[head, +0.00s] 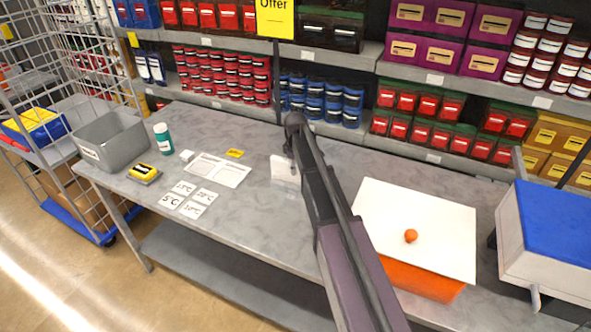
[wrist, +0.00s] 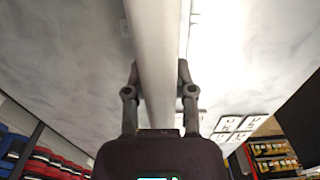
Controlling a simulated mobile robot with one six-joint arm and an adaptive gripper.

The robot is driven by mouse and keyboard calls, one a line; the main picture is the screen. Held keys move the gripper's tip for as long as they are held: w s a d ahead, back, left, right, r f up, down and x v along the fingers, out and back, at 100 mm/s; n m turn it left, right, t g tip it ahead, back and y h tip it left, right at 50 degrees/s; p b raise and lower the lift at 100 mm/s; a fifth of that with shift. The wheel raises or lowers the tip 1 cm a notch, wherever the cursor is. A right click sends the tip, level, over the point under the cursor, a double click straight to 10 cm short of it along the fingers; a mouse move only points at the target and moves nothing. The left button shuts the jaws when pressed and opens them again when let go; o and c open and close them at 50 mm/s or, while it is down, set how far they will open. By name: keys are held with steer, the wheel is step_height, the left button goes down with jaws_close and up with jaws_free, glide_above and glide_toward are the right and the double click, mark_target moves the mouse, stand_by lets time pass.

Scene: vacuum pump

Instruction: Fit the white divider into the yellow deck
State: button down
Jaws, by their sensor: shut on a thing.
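My gripper (wrist: 160,80) is shut on a white divider (wrist: 153,40), which shows edge-on as a long pale strip between the two fingers in the wrist view. In the head view the divider (head: 285,170) is a small pale panel below the end of my arm, over the middle of the grey table. My gripper is mostly hidden behind my arm there. Whether the divider touches the table I cannot tell. I cannot surely pick out a yellow deck. A small yellow block on a grey base (head: 144,172) lies at the table's left, apart from the divider.
A grey bin (head: 112,143), a green bottle (head: 162,139), paper sheets (head: 219,169) and number cards (head: 186,199) lie left on the table (head: 250,205). At right are a white board (head: 440,225) over an orange box (head: 425,282) and a blue-topped box (head: 555,245). Stocked shelves stand behind.

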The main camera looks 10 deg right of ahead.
steer(key=shift+r+p, duration=1.65)
steer(key=shift+r, duration=0.2)
steer(key=s+d, duration=0.1)
steer(key=s, duration=1.5)
steer(key=shift+r+p, duration=0.45)
steer(key=shift+d+r, duration=0.1)
steer(key=shift+r, duration=0.05)
step_height(320, 180, up, 14)
steer(key=p, duration=1.4)
step_height(320, 180, down, 16)
steer(key=b, duration=1.6)
steer(key=shift+f, duration=0.2)
steer(key=shift+r, duration=0.2)
